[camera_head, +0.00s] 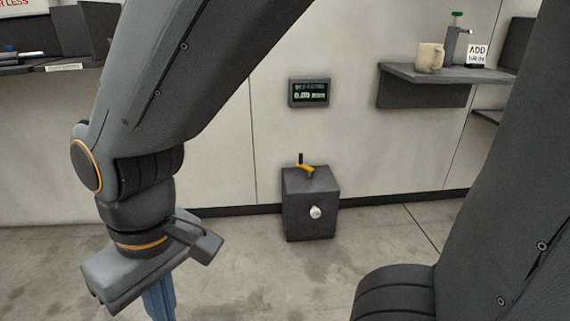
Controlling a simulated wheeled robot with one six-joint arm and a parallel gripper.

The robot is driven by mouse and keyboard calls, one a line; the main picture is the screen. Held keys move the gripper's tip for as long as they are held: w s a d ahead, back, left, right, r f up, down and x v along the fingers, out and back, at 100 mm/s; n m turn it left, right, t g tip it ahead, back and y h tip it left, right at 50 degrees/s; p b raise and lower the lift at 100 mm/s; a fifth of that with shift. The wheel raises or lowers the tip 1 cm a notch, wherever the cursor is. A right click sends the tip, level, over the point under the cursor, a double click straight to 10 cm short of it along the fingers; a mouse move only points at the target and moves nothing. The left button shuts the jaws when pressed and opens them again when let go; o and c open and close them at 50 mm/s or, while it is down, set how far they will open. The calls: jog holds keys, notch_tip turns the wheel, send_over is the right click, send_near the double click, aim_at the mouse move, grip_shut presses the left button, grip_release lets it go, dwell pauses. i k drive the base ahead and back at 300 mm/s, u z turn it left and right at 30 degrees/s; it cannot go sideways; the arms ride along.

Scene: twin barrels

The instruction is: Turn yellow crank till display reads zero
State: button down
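The yellow crank (306,170) sits on top of a dark grey box (310,208) that stands on the floor by the wall. A black handle (301,158) rises from the crank's left end. The display (309,92) hangs on the wall above the box. Its lower green line seems to read about 0.00 with a unit, but the text is too small to be sure. My gripper (160,300) is at the lower left, pointing down, well apart from the crank. Its blue fingers are partly cut off by the frame's bottom edge, and their gap does not show.
A white knob (315,212) is on the box's front. A grey wall shelf (440,74) at upper right holds a beige mug (430,57), a dispenser and a small sign (477,55). Another shelf is at upper left. The floor (260,270) before the box is clear.

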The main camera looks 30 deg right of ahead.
aim_at(308, 167)
jog(key=u, duration=0.05)
jog(key=k, duration=0.5)
jog(key=z, duration=0.7)
jog(key=i, duration=1.25)
jog(key=u, duration=0.45)
